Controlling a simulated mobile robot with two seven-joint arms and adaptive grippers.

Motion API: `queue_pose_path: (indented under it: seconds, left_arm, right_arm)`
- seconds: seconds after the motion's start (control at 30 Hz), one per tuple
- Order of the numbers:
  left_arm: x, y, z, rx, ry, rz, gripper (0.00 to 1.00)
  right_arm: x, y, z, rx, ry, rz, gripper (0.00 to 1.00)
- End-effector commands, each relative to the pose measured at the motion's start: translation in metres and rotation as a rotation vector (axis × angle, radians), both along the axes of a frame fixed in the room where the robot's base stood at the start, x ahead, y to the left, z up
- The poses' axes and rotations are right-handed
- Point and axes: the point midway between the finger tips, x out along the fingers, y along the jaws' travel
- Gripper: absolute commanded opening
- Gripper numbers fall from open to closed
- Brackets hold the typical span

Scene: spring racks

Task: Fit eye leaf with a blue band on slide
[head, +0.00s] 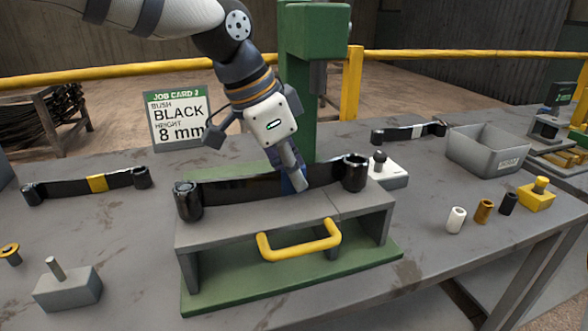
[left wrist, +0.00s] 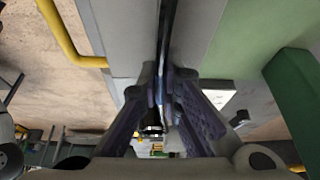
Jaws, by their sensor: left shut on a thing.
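A dark eye leaf (head: 235,193) with a black eye at each end stands on edge over the grey slide (head: 225,230). I cannot tell whether it rests on the slide or hangs just above. A blue patch shows at the fingers; I cannot tell band from finger there. In the left wrist view the leaf (left wrist: 167,30) runs as a thin dark strip between the fingers (left wrist: 165,100). The slide has a yellow handle (head: 300,243). My right gripper is not in view.
A green press (head: 318,35) stands behind the slide. A yellow-banded leaf (head: 97,184) lies left, a white-banded leaf (head: 410,132) back right. A grey bin (head: 490,150), several small bushes (head: 483,211) and a yellow block (head: 537,196) are right. A grey pin block (head: 68,288) sits front left.

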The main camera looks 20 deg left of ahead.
Motion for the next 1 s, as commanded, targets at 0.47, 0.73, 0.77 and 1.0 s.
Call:
queue_pose_path:
  seconds: [0.47,0.73,0.77,1.0]
  left_arm:
    - [0.0002,-0.0003,0.0017,-0.002,-0.004,0.000,0.29]
    - [-0.0005,0.0002,-0.0008,0.001,0.002,0.000,0.49]
    - [-0.0005,0.0002,-0.0007,0.001,0.002,0.000,0.49]
    - [0.0000,0.0000,0.0016,0.000,0.000,0.000,0.49]
  right_arm:
    - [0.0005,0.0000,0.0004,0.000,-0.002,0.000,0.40]
    - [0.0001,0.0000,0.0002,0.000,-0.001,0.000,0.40]
    - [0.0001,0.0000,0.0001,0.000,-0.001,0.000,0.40]
    - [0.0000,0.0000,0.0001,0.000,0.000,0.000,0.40]
